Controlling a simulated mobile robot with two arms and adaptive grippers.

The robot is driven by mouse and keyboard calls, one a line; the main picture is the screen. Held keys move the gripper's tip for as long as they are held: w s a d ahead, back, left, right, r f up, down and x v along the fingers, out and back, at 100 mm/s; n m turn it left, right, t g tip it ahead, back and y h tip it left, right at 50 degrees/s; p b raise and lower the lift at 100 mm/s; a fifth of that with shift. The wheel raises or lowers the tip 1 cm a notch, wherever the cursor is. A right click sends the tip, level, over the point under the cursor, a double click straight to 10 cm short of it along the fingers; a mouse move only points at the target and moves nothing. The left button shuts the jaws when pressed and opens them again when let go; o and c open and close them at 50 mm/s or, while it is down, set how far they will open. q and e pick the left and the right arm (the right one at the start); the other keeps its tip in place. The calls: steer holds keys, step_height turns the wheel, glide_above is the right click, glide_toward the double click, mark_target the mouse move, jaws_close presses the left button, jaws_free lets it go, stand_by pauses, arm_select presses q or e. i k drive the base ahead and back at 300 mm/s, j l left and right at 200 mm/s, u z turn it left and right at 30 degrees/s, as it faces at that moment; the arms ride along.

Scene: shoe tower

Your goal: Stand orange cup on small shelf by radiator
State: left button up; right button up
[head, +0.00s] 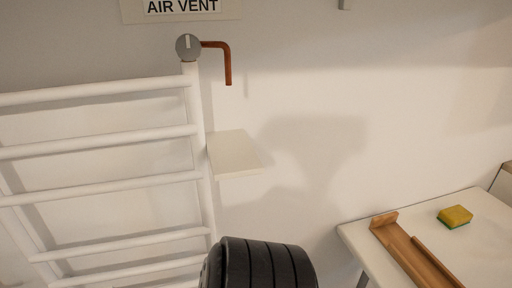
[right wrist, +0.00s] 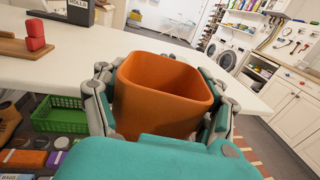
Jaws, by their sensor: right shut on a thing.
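The orange cup (right wrist: 158,95) is in the right wrist view, between the fingers of my right gripper (right wrist: 160,105). The gripper is shut on it, with a grey finger on each side of the cup. The cup's mouth faces up and is slightly tilted in this view. The small shelf (head: 234,154) is a pale board in the head view, just right of the radiator's post, and its top is empty. The white radiator (head: 100,140) has several horizontal bars and fills the left side. The cup and both grippers are out of sight in the head view.
A grey valve (head: 188,47) with a copper pipe (head: 227,65) tops the radiator post, above the shelf. A white table (head: 358,240) at lower right holds a wooden rack (head: 405,250) and a yellow sponge (head: 455,216). The wall right of the shelf is clear.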

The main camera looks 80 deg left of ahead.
mark_target(233, 156)
steer(key=u, duration=2.05)
